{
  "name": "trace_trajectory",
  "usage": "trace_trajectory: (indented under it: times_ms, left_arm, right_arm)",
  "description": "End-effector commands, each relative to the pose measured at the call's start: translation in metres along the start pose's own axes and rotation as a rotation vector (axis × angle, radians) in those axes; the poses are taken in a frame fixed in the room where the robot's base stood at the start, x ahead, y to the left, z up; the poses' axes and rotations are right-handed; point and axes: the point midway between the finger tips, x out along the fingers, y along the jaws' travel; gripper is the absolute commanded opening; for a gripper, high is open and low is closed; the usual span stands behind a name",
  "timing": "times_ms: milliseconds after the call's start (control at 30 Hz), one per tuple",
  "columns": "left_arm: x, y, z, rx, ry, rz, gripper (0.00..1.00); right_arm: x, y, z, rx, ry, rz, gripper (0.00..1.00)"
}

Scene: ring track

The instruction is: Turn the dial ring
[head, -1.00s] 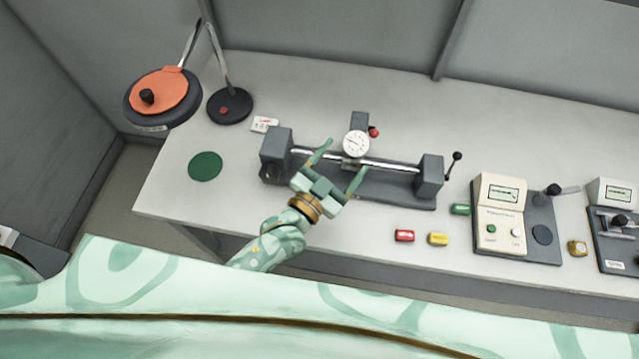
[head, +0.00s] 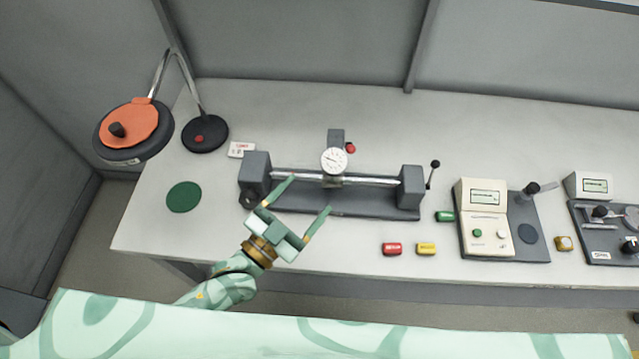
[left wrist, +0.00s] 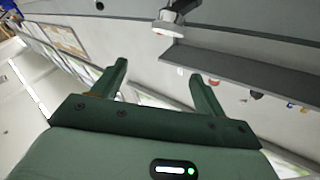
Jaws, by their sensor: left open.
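The dial gauge (head: 334,160) has a round white face and sits on a bench fixture with a horizontal metal rod (head: 375,180). Its ring is too small to read clearly. My left gripper (head: 310,193) is open and empty, in front of the gauge and to its left, with its fingertips apart from the dial. In the left wrist view, the open fingers (left wrist: 158,70) hold nothing. A round white-edged part shows beyond them at the top; I cannot tell if it is the dial. My right gripper is not in view.
A red knob (head: 350,148) is close beside the gauge, and a black-knobbed lever (head: 434,165) stands at the fixture's right end. An orange-topped lamp (head: 130,130) hangs at left. The bench around the green disc (head: 184,197) is clear.

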Motion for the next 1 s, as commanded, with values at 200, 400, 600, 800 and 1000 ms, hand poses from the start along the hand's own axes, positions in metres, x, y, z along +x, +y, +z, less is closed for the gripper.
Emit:
trace_trajectory:
  times_ms: [200, 400, 600, 800, 1000]
  left_arm:
    - [-0.001, -0.027, 0.013, 0.104, 0.057, 0.272, 0.73]
    - [-0.017, -0.052, 0.025, 0.139, -0.006, 0.358, 0.73]
    - [0.002, -0.047, 0.024, 0.138, -0.009, 0.361, 0.73]
    - [0.049, -0.029, 0.026, 0.138, -0.007, 0.361, 0.73]
    - [0.094, -0.011, 0.028, 0.138, -0.009, 0.362, 0.73]
  right_arm:
    - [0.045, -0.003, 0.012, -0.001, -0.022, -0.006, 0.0]
    - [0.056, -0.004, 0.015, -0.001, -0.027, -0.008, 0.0]
    - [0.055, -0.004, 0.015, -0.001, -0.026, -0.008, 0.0]
    - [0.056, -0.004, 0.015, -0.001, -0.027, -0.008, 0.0]
    - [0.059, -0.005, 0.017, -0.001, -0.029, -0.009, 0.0]
